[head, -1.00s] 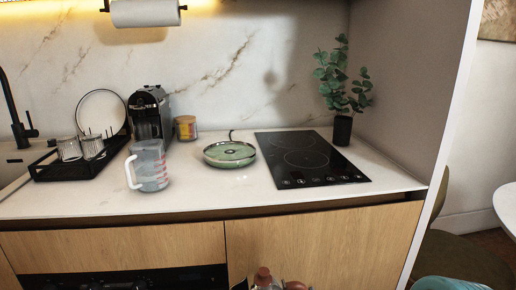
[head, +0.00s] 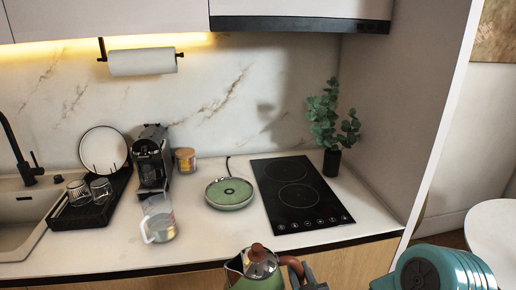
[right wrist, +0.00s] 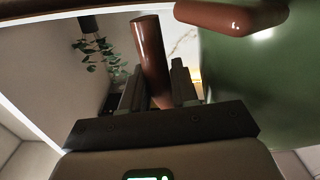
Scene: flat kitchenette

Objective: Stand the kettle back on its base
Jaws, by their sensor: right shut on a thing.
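The green kettle (head: 246,282) with a steel lid and brown knob is at the bottom of the head view, in front of the counter edge. Its lower part is cut off by the frame. My right gripper (head: 308,278) is shut on the kettle's brown handle (head: 291,263). In the right wrist view the handle (right wrist: 150,60) passes between the fingers (right wrist: 158,88), and the green kettle body (right wrist: 265,85) fills the right side. The round green base (head: 230,194) lies on the counter, empty, beyond the kettle. My left gripper is not in view.
A black hob (head: 298,195) lies right of the base, with a potted plant (head: 332,160) behind. A measuring jug (head: 160,225) stands left of the base, before a coffee machine (head: 152,160). Counter in front of the base is clear.

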